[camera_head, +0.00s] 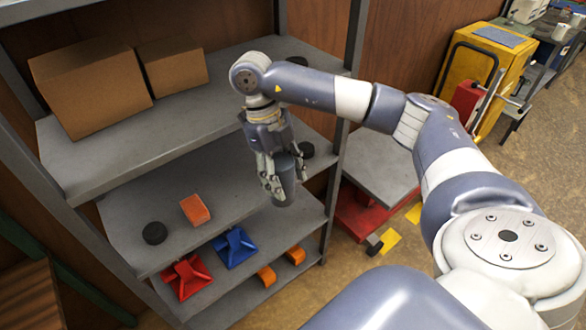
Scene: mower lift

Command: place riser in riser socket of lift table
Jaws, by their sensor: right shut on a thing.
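My right gripper (277,187) hangs down in front of the shelf unit, its fingers shut around a dark grey cylinder, which I take for the riser (286,190). The riser is roughly upright, and its lower end shows below the fingers. The lift table (378,165), with a grey top and red base, stands on the floor to the right of the shelf. I cannot make out the riser socket. My left gripper is not in view.
The shelf unit (110,160) holds cardboard boxes (90,87), black round pieces (154,233), an orange block (195,210), and red (187,277) and blue (235,247) stands. A yellow cart (482,75) stands at the back right. Open floor lies right of the lift table.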

